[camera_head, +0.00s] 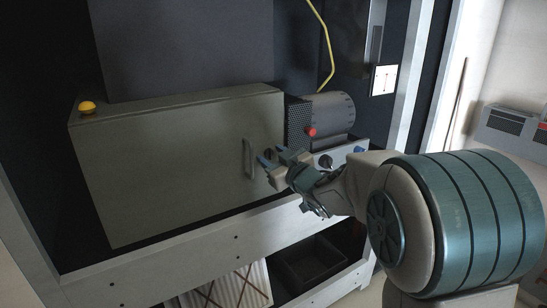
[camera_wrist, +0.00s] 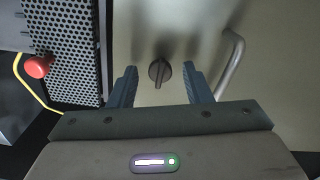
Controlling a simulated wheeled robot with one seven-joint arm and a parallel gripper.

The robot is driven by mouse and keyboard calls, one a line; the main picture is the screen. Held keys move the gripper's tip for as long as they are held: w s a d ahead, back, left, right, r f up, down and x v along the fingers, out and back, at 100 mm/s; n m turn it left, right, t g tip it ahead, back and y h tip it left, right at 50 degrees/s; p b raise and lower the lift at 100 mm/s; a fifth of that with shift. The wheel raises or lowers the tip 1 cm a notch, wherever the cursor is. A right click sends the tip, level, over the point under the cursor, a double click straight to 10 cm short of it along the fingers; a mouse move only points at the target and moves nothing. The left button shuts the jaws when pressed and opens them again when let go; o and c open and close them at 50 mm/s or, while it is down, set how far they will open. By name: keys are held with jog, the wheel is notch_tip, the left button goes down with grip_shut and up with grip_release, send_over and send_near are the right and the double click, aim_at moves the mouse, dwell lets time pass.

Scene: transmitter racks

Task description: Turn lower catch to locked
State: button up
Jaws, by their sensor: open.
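The catch is a small dark round knob with a raised grip bar (camera_wrist: 160,71), set on the grey-green cabinet door (camera_wrist: 190,25). In the wrist view its bar runs roughly up and down the picture. My gripper (camera_wrist: 160,88) is open, with one blue finger on each side of the catch in the picture and a gap on both sides; I cannot tell how far it stands off the door. In the head view my gripper (camera_head: 268,166) is at the right part of the cabinet door (camera_head: 170,170), beside the door handle, and hides the catch there.
The curved door handle (camera_head: 248,158) stands close beside my gripper; it also shows in the wrist view (camera_wrist: 232,62). A perforated housing with a red knob (camera_head: 310,132) is right of the cabinet. A yellow cable (camera_head: 328,50) hangs above. A yellow dome (camera_head: 87,107) sits on the cabinet top.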

grip_shut()
jog(key=m+p, duration=0.2)
jog(key=m, duration=0.2)
jog(key=shift+m, duration=0.4)
jog(key=m+p, duration=0.2)
jog(key=m, duration=0.2)
jog(key=shift+r+m+p, duration=0.1)
jog(key=shift+m+p, duration=0.2)
jog(key=shift+p, duration=0.1)
jog(key=m+p, duration=0.2)
jog(key=m, duration=0.2)
jog(key=shift+p, duration=0.35)
jog(key=shift+m+p, duration=1.15)
jog(key=shift+m, duration=1.05)
jog(key=shift+f, duration=0.2)
